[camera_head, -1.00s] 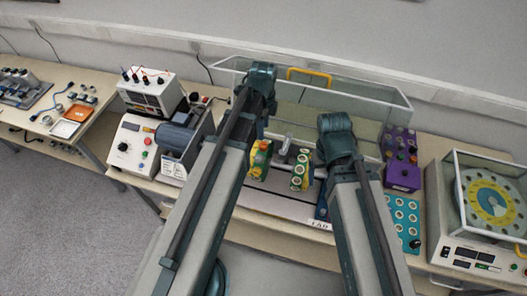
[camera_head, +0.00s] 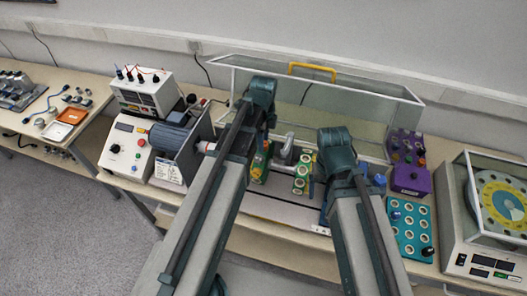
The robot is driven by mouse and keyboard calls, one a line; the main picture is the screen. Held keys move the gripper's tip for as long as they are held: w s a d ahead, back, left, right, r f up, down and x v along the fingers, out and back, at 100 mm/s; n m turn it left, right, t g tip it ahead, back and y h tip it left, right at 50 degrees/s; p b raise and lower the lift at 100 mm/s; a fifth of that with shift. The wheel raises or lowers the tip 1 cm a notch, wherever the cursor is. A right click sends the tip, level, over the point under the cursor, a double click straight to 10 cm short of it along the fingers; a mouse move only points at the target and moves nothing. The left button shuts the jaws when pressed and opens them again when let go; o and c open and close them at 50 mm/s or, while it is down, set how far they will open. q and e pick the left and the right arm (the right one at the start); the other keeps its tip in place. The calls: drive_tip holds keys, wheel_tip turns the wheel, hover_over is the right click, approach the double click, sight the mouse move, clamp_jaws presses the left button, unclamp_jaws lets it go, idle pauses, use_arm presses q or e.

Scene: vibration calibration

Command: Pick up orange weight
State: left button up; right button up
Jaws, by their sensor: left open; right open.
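I cannot make out an orange weight for certain. A teal board (camera_head: 408,228) at the right carries rows of pale round pieces and a few darker ones, too small to tell apart. A green and yellow holder (camera_head: 302,173) with round pieces stands between my two arms. A similar green and yellow part (camera_head: 259,163) is partly covered by my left arm. My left arm crosses the workbench left of centre and my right arm right of centre. Their links hide the gripper fingertips, so I cannot see what either gripper is near.
A long clear-walled case (camera_head: 350,105) with a yellow handle stands behind the arms. A motor unit (camera_head: 130,148) and a meter box (camera_head: 142,92) stand left. A purple box (camera_head: 410,180) and a dial machine (camera_head: 490,262) stand right. An orange tray (camera_head: 73,116) lies on the far-left table.

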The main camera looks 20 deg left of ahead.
use_arm(q)
drive_tip(key=shift+f, duration=0.45)
drive_tip(key=shift+r, duration=0.1)
use_arm(e)
drive_tip(key=shift+f, duration=0.3)
use_arm(q)
clamp_jaws()
